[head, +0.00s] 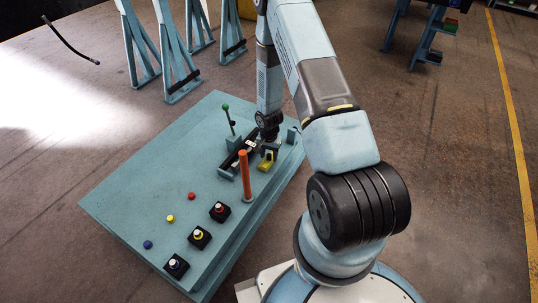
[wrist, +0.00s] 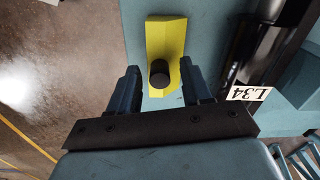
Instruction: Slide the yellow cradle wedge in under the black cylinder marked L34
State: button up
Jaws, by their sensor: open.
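The yellow cradle wedge (wrist: 167,38) lies on the blue bench top, with a round black knob (wrist: 159,74) standing on it. In the head view the wedge (head: 265,165) is near the bench's far right edge, beside the black cylinder (head: 231,160). In the wrist view the cylinder (wrist: 262,45) is right of the wedge, apart from it, with a white L34 label (wrist: 248,93). In the head view my gripper (head: 270,146) is partly hidden.
An orange post (head: 244,177) stands in front of the cylinder. A green-knobbed lever (head: 229,120) rises behind it. Several black button boxes (head: 199,236) and small coloured caps (head: 170,218) are at the bench's near end. The bench's left part (head: 150,170) is clear.

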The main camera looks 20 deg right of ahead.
jog(key=shift+c, duration=0.5)
grip_shut()
